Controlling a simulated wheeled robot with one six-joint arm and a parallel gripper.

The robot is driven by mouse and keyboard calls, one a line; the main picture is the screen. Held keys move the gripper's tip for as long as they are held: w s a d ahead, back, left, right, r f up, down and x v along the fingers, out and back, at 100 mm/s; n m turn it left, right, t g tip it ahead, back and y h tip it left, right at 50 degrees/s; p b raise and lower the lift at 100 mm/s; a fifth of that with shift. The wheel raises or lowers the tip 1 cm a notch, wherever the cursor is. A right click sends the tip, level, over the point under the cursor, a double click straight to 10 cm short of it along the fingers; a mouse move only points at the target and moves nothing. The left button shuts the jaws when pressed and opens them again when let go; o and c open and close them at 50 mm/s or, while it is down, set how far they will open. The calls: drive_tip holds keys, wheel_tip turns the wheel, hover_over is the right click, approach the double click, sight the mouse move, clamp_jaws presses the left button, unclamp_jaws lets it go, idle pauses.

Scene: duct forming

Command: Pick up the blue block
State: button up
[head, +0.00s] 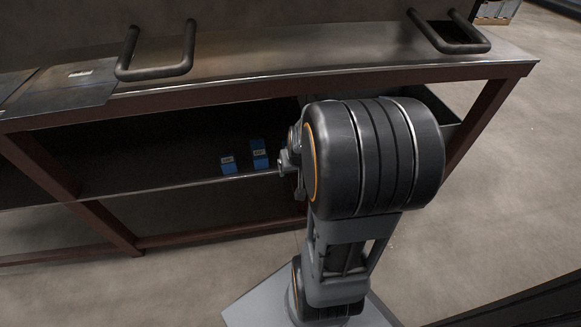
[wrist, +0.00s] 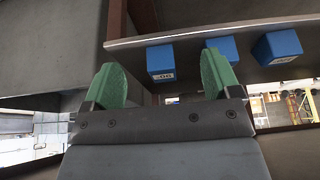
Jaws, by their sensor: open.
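Three blue blocks show in the wrist view, at the shelf: one (wrist: 160,58) with a white label lies between the lines of my fingers, one (wrist: 222,45) is partly covered by the right finger, and one (wrist: 277,45) with a label is at the right. The head view shows a short blue block (head: 228,164) and a taller one (head: 260,154) on the shelf; a sliver of blue shows beside my arm. My gripper (wrist: 160,72) has two green fingers spread wide with nothing between them. Its fingers are hidden behind my arm in the head view. Which block is meant is unclear.
The blocks stand on the lower shelf (head: 150,184) of a metal bench with a brown frame (head: 52,166). The bench top (head: 290,58) with large handles (head: 157,72) is above. Open floor (head: 530,150) lies to the right.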

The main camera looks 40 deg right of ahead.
drive_tip(key=w+d+f+b, duration=0.1)
drive_tip(key=w+d, duration=0.1)
drive_tip(key=w, duration=0.1)
drive_tip(key=w+d+b, duration=0.1)
drive_tip(key=w+d, duration=0.1)
drive_tip(key=w, duration=0.1)
drive_tip(key=w+d+f+b, duration=0.1)
drive_tip(key=w, duration=0.3)
drive_tip(key=shift+d+f, duration=0.3)
drive_tip(key=shift+d, duration=0.1)
drive_tip(key=shift+w+d+f+b, duration=0.2)
drive_tip(key=shift+w+b, duration=0.25)
drive_tip(key=shift+b+x, duration=1)
drive_tip(key=shift+x, duration=1.3)
drive_tip(key=shift+r, duration=0.1)
drive_tip(key=c, duration=1.2)
